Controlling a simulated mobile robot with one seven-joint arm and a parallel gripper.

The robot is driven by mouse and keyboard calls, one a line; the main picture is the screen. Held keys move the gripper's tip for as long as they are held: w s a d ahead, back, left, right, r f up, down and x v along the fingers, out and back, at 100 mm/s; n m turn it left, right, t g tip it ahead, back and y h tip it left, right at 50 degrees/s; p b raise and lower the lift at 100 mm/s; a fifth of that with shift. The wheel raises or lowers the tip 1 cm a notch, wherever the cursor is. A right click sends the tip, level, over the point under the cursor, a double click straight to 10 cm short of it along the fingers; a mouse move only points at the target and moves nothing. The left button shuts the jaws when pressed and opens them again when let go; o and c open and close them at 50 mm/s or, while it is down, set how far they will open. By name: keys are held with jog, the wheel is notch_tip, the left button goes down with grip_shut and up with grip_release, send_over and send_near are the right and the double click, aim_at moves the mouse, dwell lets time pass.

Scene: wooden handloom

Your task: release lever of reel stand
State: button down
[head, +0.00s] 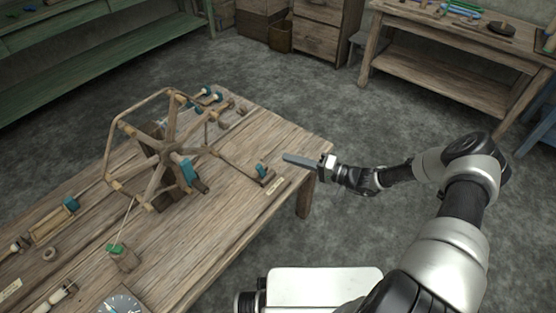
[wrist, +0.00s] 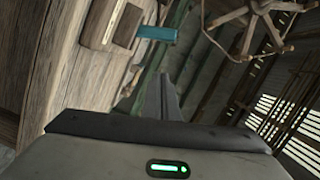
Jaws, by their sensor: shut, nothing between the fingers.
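The wooden reel stand (head: 165,155) stands on the workbench, with a spoked, six-sided reel. The reel also shows at the upper right of the wrist view (wrist: 255,22). A small teal handle (head: 262,170) stands on a wooden block at the stand's right end, near the table edge; it looks like the lever. In the wrist view a teal handle (wrist: 157,33) sticks out from a wooden block at the upper middle. My gripper (head: 286,158) is shut and empty, its fingers pointing left, just right of the handle and apart from it. Its fingers (wrist: 160,98) show below the handle in the wrist view.
The workbench (head: 225,225) also holds a green-topped block (head: 120,255), a round dial (head: 122,305) and several small teal-and-wood parts. A small label plate (head: 277,186) lies by the handle block. Another table (head: 450,60) stands behind.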

jog(key=v, duration=0.5)
jog(key=shift+s+d, duration=0.15)
